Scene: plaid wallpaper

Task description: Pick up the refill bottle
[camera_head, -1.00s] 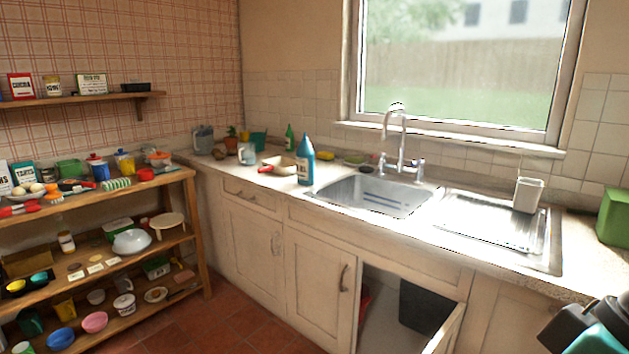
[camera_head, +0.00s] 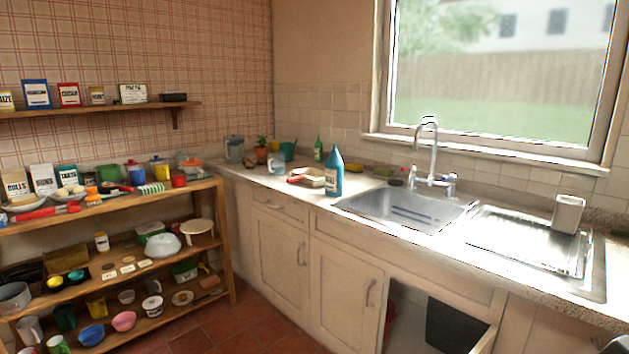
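A large blue bottle (camera_head: 333,174) with a pale label and a narrow top stands upright on the counter, just left of the sink. A smaller green bottle (camera_head: 318,149) stands behind it, closer to the wall. No readable label shows which of these is the refill bottle. My gripper is not in view.
The sink (camera_head: 408,211) with its tall tap (camera_head: 432,155) is right of the blue bottle. A white cup (camera_head: 567,213) stands on the drainer. A cabinet door (camera_head: 484,341) hangs open below. Crowded wooden shelves (camera_head: 218,235) stand at left; red floor tiles (camera_head: 255,325) show between.

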